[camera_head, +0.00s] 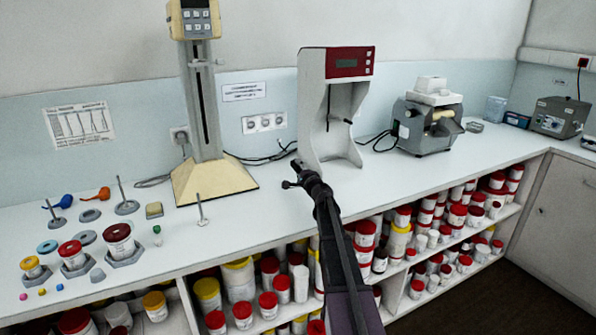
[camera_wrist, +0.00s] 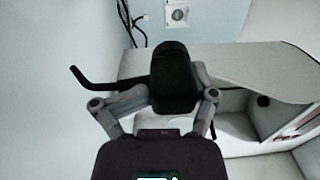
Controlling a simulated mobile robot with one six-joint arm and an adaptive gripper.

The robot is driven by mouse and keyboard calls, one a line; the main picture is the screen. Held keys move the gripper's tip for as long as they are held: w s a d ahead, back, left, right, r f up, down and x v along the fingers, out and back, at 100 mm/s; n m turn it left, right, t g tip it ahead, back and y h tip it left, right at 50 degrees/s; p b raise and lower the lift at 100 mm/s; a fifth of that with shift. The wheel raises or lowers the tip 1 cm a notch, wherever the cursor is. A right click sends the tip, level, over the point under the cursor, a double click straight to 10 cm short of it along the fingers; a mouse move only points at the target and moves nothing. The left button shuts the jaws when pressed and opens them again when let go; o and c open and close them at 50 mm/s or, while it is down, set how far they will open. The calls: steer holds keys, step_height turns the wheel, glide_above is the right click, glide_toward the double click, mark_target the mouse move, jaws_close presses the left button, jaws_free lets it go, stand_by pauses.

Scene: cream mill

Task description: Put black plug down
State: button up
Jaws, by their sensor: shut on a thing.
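The black plug (camera_wrist: 173,80) is held between the two grey fingers of my gripper (camera_wrist: 172,98) in the wrist view. A black bent piece (camera_wrist: 95,86) sticks out to the left beside it; I cannot tell whether it is part of the plug. In the head view my gripper (camera_head: 297,178) is over the front part of the white counter (camera_head: 235,223), in front of the white stand with the red panel. The plug is small and dark there and hard to tell from the fingers. I cannot tell its height above the counter.
A tall press with a beige base (camera_head: 215,180) stands left of my gripper, and the white stand (camera_head: 333,120) is behind it. Wall sockets (camera_head: 264,123) and black cables lie behind. Weights and jars crowd the left end. Shelves of jars (camera_head: 430,240) are below the counter.

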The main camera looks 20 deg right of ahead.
steer(key=shift+f+b, duration=0.35)
steer(key=shift+f, duration=0.05)
steer(key=o, duration=1.2)
steer(key=shift+r, duration=0.15)
steer(key=shift+r+p, duration=0.65)
steer(key=shift+p, duration=0.2)
steer(key=s, duration=0.8)
steer(key=s+b, duration=0.1)
steer(key=s, duration=0.3)
steer(key=shift+d+f, duration=0.1)
steer(key=shift+f, duration=0.3)
